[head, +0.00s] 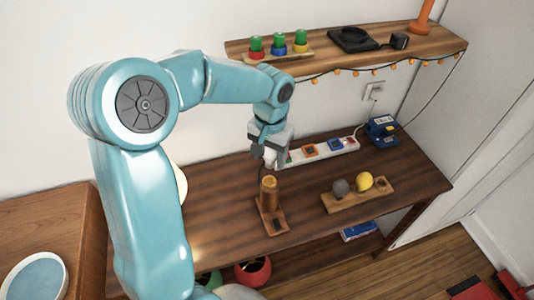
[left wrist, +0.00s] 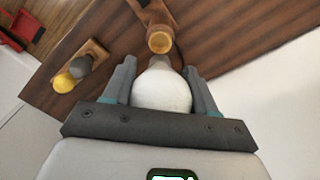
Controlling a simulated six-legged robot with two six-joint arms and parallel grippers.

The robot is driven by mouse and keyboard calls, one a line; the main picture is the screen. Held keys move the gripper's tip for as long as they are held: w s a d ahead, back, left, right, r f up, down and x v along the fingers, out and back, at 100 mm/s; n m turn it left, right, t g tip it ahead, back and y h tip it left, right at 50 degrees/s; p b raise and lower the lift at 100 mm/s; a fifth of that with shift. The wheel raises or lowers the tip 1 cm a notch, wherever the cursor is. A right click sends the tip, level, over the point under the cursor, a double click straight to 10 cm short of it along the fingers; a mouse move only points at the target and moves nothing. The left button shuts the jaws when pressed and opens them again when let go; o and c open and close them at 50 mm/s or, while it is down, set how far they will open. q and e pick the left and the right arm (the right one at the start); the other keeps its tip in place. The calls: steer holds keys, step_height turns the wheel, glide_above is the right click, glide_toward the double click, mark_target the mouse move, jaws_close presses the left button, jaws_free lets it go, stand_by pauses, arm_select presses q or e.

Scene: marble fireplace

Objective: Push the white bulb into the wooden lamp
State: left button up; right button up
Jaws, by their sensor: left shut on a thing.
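My left gripper (left wrist: 161,95) is shut on the white bulb (left wrist: 162,90), which sits between its two fingers in the left wrist view. In the head view this gripper (head: 268,160) is in the air above the table, up and behind the wooden lamp (head: 269,205). The lamp stands upright on a small wooden base, with an amber round top. The lamp's top (left wrist: 160,40) also shows just beyond the bulb in the left wrist view. The bulb and lamp look apart. My right gripper is not in view.
A wooden holder (head: 336,206) with a grey bulb (head: 340,187) and a yellow bulb (head: 364,181) lies to the right of the lamp. A white power strip (head: 323,149) runs along the back. A shelf (head: 400,48) hangs above. The table's front right is clear.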

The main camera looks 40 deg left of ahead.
arm_select(q)
steer(key=shift+w+a+f, duration=0.1)
steer(key=shift+s+f+b, duration=0.2)
steer(key=shift+f+b, duration=0.15)
steer(key=shift+b, duration=0.05)
step_height(320, 180, down, 5)
steer(key=b, duration=0.4)
steer(key=shift+r, duration=0.2)
steer(key=shift+w+f, duration=0.15)
steer(key=shift+f, duration=0.05)
steer(key=shift+f, duration=0.15)
stand_by(0.5)
steer(key=shift+f+b, duration=0.6)
steer(key=shift+b, duration=0.1)
